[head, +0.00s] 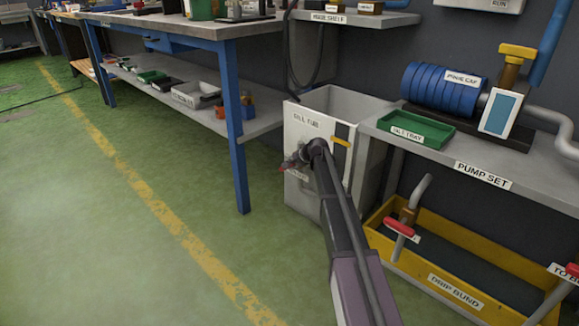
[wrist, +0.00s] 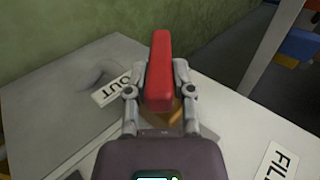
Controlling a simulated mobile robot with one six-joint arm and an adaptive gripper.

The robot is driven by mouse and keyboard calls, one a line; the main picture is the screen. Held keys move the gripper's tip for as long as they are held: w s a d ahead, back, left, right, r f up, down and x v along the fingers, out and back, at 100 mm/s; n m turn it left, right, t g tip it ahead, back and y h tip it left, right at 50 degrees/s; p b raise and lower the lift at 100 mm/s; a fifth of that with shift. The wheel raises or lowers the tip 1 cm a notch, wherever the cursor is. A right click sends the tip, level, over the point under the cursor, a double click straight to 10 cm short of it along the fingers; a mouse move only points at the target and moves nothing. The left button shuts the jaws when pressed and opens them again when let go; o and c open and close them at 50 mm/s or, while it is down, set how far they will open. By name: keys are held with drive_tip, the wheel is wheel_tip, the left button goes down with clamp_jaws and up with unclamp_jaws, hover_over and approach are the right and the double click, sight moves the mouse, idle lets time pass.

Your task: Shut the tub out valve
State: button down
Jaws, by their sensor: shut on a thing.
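The tub out valve has a red bar handle (wrist: 160,60), which stands lengthwise up the wrist view between my fingers. Part of its brass body (wrist: 176,116) shows beneath. My gripper (wrist: 161,75) is shut on the red handle, one finger on each side. In the head view my gripper (head: 292,163) is at the front of the white fill tub (head: 303,143); the handle there is small and mostly hidden.
A workbench with a blue leg (head: 237,150) stands left of the tub. On the right are the pump set shelf (head: 540,175), a green tray (head: 420,130) and a yellow drip bund (head: 400,268) with another red-handled valve (head: 400,228). The green floor at left is clear.

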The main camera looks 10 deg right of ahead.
drive_tip(key=c, duration=0.5)
unclamp_jaws()
drive_tip(key=shift+s+d, duration=0.15)
